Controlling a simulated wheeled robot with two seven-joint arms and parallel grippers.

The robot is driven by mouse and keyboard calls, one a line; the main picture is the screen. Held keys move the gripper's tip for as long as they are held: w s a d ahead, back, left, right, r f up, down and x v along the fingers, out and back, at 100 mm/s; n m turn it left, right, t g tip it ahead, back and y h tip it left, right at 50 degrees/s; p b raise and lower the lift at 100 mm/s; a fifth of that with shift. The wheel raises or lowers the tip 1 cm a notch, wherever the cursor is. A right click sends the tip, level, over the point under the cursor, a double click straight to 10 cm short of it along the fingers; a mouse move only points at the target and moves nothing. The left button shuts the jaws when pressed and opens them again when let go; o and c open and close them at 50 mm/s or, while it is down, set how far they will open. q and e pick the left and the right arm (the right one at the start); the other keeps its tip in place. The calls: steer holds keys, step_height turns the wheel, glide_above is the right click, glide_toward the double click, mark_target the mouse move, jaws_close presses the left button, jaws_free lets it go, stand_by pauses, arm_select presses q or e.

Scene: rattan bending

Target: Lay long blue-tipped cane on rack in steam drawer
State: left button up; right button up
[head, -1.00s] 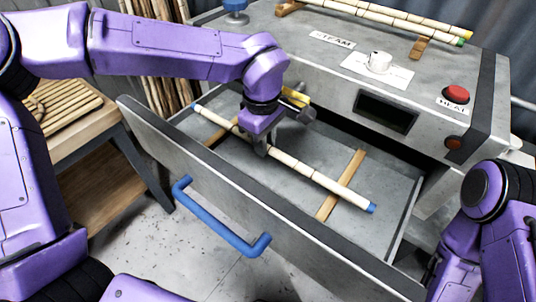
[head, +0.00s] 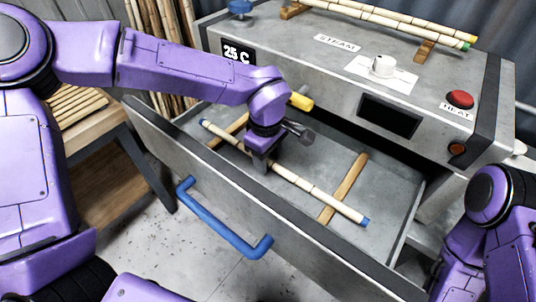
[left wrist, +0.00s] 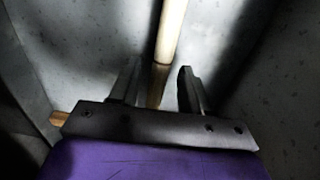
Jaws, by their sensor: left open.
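The long blue-tipped cane (head: 315,190) lies across the two wooden slats of the rack (head: 350,177) inside the open steam drawer (head: 395,205). Its blue tips show at both ends. My left gripper (head: 258,166) is over the cane, left of its middle, pointing down. In the left wrist view its fingers (left wrist: 157,88) are open, apart on either side of the cane (left wrist: 171,30), with gaps visible. My right arm shows at the right edge, but its gripper is out of view.
The steamer (head: 305,60) stands behind the drawer, with a knob, red button and 25 C display. Canes with yellow and green tips (head: 400,28) rest on its top. The blue drawer handle (head: 220,230) is at the front. A wooden table (head: 95,140) stands left.

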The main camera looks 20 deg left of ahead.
arm_select(q)
step_height(320, 180, up, 12)
steer(key=shift+s+r, duration=0.15)
steer(key=shift+s, duration=0.05)
steer(key=shift+a, duration=0.1)
